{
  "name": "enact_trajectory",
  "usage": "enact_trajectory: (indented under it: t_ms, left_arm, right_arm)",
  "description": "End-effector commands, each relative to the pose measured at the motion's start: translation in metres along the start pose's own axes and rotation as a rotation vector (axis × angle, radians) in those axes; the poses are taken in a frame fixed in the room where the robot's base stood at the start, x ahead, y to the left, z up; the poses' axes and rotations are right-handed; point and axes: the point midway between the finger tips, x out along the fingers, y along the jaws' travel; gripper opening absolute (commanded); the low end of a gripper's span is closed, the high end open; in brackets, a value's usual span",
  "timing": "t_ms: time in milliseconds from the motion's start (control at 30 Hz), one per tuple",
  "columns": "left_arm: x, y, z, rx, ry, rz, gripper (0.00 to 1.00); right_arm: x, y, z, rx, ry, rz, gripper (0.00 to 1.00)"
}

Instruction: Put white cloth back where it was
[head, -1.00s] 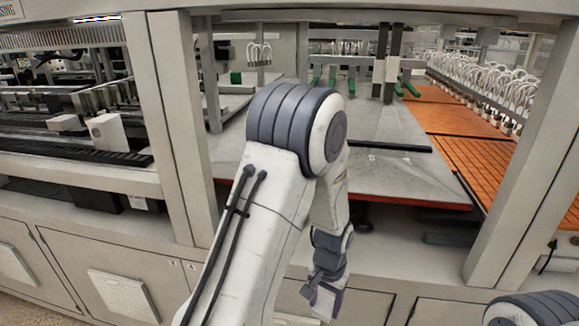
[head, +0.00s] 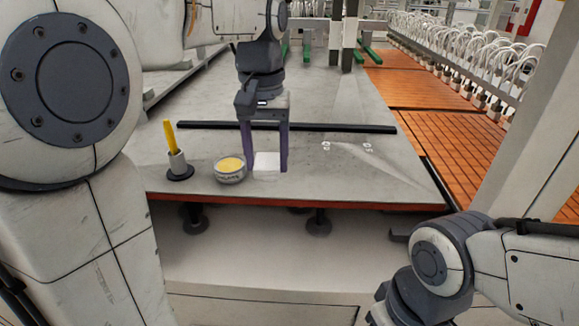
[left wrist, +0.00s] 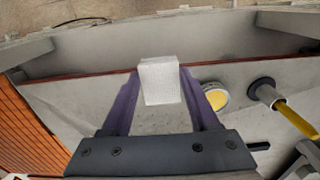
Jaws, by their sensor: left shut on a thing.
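The white cloth (head: 267,161) shows as a small white block between the fingers of my left gripper (head: 266,169), close to the front part of the grey table top. In the left wrist view the cloth (left wrist: 160,82) sits between the two purple fingertips. My left gripper is shut on it. I cannot tell whether the cloth touches the table top or hangs just above it. My right arm is at the lower right of the head view, and its gripper is out of view.
A round tub with yellow contents (head: 230,170) stands just left of the cloth. A yellow-handled tool in a dark-based holder (head: 175,152) is farther left. A black bar (head: 330,127) lies behind. The grey table top (head: 385,175) is mostly clear to the right.

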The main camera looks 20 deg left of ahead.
Motion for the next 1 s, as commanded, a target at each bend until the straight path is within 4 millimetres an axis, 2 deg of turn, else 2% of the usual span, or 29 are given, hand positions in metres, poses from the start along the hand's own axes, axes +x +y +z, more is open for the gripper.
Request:
enact_trajectory:
  t_ms: [67, 167, 267, 500, 633, 867, 1000]
  left_arm:
    - [-0.012, -0.003, 0.006, -0.013, 0.001, 0.001, 0.17]
    - [-0.014, -0.005, 0.002, -0.024, -0.005, 0.0, 0.17]
    - [-0.003, -0.005, -0.014, -0.03, -0.01, -0.002, 0.17]
    - [0.029, 0.004, -0.068, -0.037, -0.011, -0.002, 0.17]
    - [0.043, 0.01, -0.09, -0.036, -0.007, -0.001, 0.17]
    - [0.059, 0.015, -0.102, -0.034, -0.007, -0.001, 0.17]
    - [0.08, 0.015, -0.101, -0.033, -0.009, -0.001, 0.17]
  right_arm:
    - [0.0, 0.0, 0.0, 0.0, 0.0, 0.0, 0.5]
    - [-0.003, 0.0, 0.0, 0.0, 0.0, 0.0, 0.5]
    - [-0.01, -0.001, 0.0, 0.0, 0.0, 0.0, 0.5]
    - [-0.028, -0.002, -0.002, 0.001, 0.0, 0.0, 0.5]
    - [-0.035, -0.003, -0.002, 0.002, 0.0, 0.0, 0.5]
    - [-0.04, -0.003, -0.002, 0.002, 0.0, 0.0, 0.5]
    - [-0.046, -0.003, -0.002, 0.002, 0.0, 0.0, 0.5]
